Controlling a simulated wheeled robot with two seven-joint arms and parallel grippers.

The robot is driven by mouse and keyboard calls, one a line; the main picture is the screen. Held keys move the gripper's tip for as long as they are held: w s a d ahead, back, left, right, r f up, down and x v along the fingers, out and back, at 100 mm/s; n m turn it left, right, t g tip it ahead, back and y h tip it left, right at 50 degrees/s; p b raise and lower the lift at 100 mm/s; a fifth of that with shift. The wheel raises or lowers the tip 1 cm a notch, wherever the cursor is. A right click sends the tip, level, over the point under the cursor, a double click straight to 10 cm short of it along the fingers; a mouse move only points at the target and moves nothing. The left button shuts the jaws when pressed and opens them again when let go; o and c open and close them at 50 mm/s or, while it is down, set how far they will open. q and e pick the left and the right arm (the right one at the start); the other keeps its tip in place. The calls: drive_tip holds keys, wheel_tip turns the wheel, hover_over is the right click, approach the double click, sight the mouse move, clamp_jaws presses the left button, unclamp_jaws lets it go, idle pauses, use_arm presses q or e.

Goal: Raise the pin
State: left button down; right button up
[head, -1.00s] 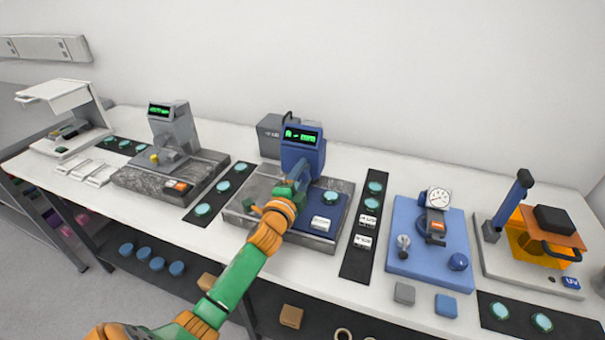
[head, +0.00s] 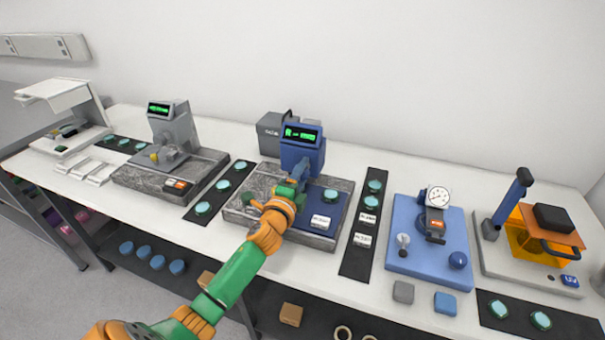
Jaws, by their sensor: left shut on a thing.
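The blue instrument (head: 302,157) with a lit green display stands on a grey stone base (head: 243,212) near the middle of the bench. My left gripper (head: 297,183) reaches to the front of its column, low over the base. It is shut on a small part there, at the pin's likely place; the fingers and wrist hide that part, so its height cannot be told. A teal disc (head: 330,196) lies on the dark blue plate just right of the gripper. My right gripper is not in view.
A similar grey instrument (head: 175,128) stands to the left. Dark strips with teal discs (head: 203,209) flank the blue instrument. A blue dial-gauge stand (head: 428,262) and an orange UV unit (head: 530,240) stand to the right. White bench shows in front of the base.

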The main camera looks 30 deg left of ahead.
use_arm(q)
drive_tip(key=shift+c, duration=2.3)
unclamp_jaws()
drive_tip(key=shift+r, duration=0.15)
drive_tip(key=shift+o, duration=0.6)
drive_tip(key=shift+a, duration=0.1)
drive_tip(key=v, duration=0.7)
drive_tip(key=shift+b, duration=0.35)
